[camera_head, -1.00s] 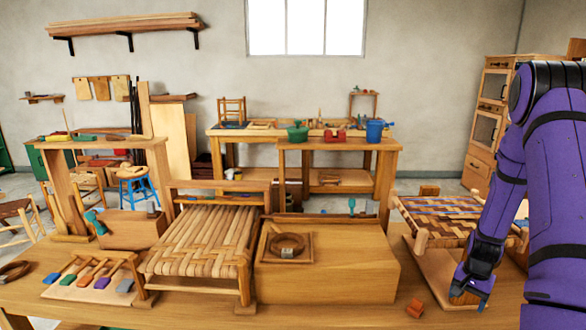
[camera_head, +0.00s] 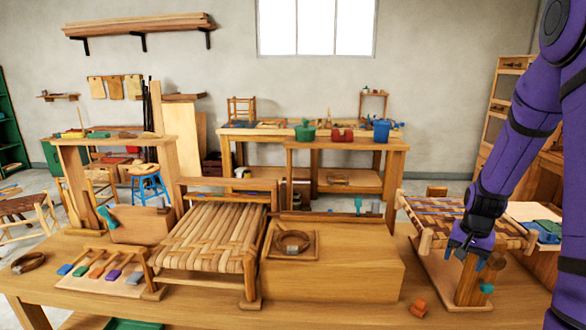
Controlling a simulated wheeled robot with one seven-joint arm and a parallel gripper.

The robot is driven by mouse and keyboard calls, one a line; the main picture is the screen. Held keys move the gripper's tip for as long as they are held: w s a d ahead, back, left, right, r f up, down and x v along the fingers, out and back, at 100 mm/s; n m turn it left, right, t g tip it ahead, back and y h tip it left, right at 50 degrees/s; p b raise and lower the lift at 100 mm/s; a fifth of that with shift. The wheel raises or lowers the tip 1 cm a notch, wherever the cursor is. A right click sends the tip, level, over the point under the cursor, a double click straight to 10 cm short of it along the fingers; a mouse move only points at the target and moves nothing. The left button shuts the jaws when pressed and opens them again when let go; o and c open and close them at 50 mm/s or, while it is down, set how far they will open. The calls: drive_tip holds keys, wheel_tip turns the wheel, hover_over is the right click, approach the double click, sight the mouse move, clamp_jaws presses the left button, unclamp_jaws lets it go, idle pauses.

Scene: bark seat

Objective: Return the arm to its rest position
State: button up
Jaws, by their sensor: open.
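My purple arm (camera_head: 530,130) comes down from the upper right of the head view. A wooden post (camera_head: 468,285) with a teal piece (camera_head: 487,288) stands just below the gripper on a board. Whether the fingertips touch the post cannot be told. The gripper is open.
A pale woven bark seat (camera_head: 212,236) and a wooden box (camera_head: 335,278) with a coil (camera_head: 293,241) on top stand left of the arm. A small orange block (camera_head: 418,307) lies near the bench front. A rack of coloured-handled tools (camera_head: 105,269) is at the left.

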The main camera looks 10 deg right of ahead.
drive_tip(key=s+a+r+n+t, duration=0.1)
drive_tip(key=s+a+r+n, duration=0.15)
drive_tip(key=a+r, duration=0.6)
drive_tip(key=s+a+r+n+t, duration=0.15)
drive_tip(key=s+a+r, duration=0.35)
drive_tip(key=r, duration=0.6)
drive_tip(key=s+a+r+n, duration=0.2)
drive_tip(key=s+a+r, duration=0.2)
drive_tip(key=s, duration=0.3)
drive_tip(key=s+a+r+n+t, duration=0.1)
drive_tip(key=s+a+r+n, duration=0.2)
drive_tip(key=s+a, duration=0.3)
drive_tip(key=shift+s+a+r, duration=0.2)
drive_tip(key=shift+s+r, duration=0.25)
drive_tip(key=shift+s, duration=0.25)
